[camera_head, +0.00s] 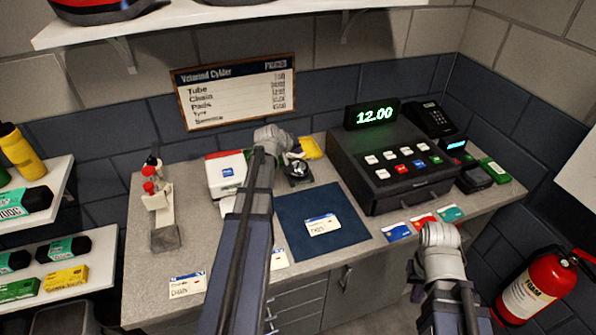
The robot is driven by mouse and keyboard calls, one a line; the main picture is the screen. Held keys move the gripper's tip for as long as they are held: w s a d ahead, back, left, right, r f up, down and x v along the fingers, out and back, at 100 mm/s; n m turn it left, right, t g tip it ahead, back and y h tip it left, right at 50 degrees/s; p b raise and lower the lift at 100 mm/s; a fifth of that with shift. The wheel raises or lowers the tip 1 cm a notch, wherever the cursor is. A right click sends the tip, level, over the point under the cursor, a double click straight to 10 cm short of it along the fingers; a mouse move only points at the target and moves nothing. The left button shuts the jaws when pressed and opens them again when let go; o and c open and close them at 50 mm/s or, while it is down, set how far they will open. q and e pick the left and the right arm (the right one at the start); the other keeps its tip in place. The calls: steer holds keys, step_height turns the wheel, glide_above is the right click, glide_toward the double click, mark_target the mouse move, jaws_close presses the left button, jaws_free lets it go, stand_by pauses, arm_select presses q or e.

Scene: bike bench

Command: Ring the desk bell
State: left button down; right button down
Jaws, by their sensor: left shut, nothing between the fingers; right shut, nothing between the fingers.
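The desk bell (299,176), a small dark round thing with a pale top, stands on the counter behind the blue mat. My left gripper (293,158) is just above and behind it, shut and empty. It partly covers the bell, and I cannot tell whether they touch. My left arm reaches across the counter from the bottom. My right gripper (417,293) hangs low in front of the counter's right part, far from the bell. It is shut and empty, small and mostly hidden by my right arm.
A blue mat (345,236) with a card lies in front of the bell. A black cash register (385,190) stands to its right. A white-and-red box (226,177) and a yellow packet (312,148) are close by. Several cards lie along the front edge.

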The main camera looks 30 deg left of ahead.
arm_select(q)
step_height(320, 180, up, 6)
steer(key=p, duration=0.5)
steer(key=shift+f, duration=0.1)
stand_by(0.5)
steer(key=s+d+f+m+g+h+b, duration=0.1)
steer(key=s+d+f+m+g, duration=0.2)
steer(key=d, duration=0.9)
steer(key=s+d+f+m+g+h, duration=0.1)
steer(key=s+d+f+m+g, duration=0.25)
steer(key=d, duration=0.85)
steer(key=s+d+f+m+g+y+b, duration=0.1)
steer(key=s+d+m, duration=0.2)
steer(key=s+d, duration=0.3)
steer(key=s+d+f+m+g+y+b, duration=0.1)
steer(key=s+d, duration=0.5)
steer(key=s, duration=0.7)
steer(key=shift+s+d+f+m+g+y, duration=0.4)
steer(key=shift+f+m+g+y, duration=0.3)
steer(key=shift+m, duration=0.55)
